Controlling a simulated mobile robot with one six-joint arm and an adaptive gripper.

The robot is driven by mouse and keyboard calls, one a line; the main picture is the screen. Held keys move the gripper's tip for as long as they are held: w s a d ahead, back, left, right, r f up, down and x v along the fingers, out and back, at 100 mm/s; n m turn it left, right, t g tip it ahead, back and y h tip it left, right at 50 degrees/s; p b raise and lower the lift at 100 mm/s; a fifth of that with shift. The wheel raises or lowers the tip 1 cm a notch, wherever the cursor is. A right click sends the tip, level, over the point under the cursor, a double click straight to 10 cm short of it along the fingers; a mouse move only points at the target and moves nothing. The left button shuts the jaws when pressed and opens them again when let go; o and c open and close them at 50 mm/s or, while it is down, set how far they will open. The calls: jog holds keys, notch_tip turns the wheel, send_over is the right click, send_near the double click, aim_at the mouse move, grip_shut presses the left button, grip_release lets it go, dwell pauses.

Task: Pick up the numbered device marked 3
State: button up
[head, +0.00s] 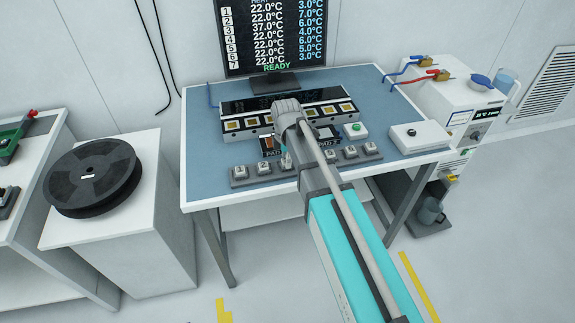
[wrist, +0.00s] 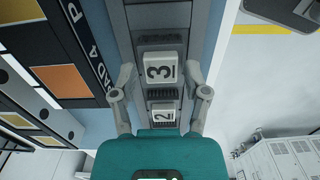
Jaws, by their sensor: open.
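The device marked 3 (wrist: 158,68) is a small white block with a black numeral, standing in a grey rack (wrist: 150,18). In the wrist view it lies between the two fingers of my gripper (wrist: 162,76). My gripper is open, one finger on each side of the device, with no clear contact. In the head view my gripper (head: 286,161) is low over the rack row at the front of the blue table, and it and my arm largely hide device 3.
Device 2 (wrist: 163,116) stands in the adjoining slot, close to device 3. Device 1 (head: 240,172) is at the row's left end, and several more devices stand to the right. A pad panel (wrist: 62,45) lies beside the row. A monitor (head: 272,35) stands behind.

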jog(key=c, duration=0.7)
jog(key=shift+r, duration=0.2)
jog(key=shift+r+p, duration=2.3)
jog(key=shift+p, duration=0.2)
